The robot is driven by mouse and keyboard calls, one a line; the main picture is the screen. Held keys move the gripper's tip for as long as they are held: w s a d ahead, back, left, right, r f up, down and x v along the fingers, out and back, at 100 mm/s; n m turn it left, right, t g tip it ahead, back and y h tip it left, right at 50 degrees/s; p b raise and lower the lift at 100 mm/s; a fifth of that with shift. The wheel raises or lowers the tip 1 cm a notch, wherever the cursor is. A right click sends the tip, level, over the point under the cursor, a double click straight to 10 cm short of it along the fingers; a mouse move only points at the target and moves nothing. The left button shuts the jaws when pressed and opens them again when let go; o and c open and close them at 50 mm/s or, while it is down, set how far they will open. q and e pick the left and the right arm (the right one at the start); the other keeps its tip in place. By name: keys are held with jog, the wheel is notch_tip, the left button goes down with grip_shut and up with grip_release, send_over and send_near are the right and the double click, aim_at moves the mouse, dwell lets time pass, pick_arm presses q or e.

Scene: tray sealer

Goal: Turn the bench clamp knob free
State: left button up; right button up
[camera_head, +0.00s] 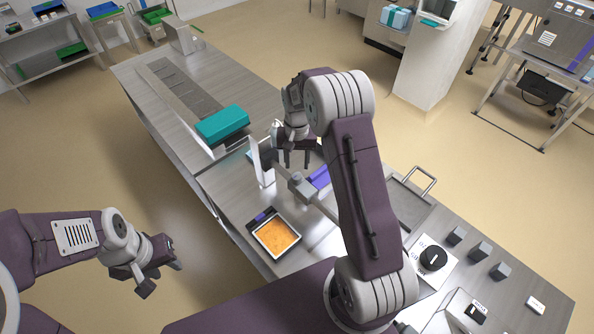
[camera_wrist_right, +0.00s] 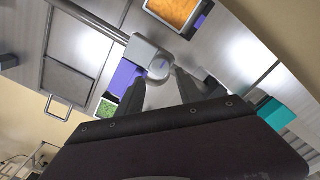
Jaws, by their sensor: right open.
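In the right wrist view, a grey rounded knob (camera_wrist_right: 158,68) sits on a pale block joined to a grey bar (camera_wrist_right: 90,20). My right gripper (camera_wrist_right: 158,76) is open, with its two dark fingers on either side of the knob. I cannot tell whether they touch it. In the head view, my right gripper (camera_head: 296,158) points down over the bench beside the bar and its block (camera_head: 302,187); the knob is not clear there. My left gripper (camera_head: 162,277) is open and empty, left of the bench over the floor.
A tray of orange food (camera_head: 275,236) lies on the bench (camera_head: 237,200) near the bar. A teal block (camera_head: 222,125) stands farther back. A black dial (camera_head: 433,258) and several grey blocks (camera_head: 479,251) are at right. A white upright plate (camera_head: 262,163) stands close to my right gripper.

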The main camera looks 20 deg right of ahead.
aim_at(297, 176)
notch_tip(297, 176, down, 6)
jog(key=shift+a+r+p, duration=0.1)
jog(key=shift+p, duration=0.55)
jog(key=shift+f, duration=0.4)
jog(key=shift+c, duration=0.3)
grip_shut()
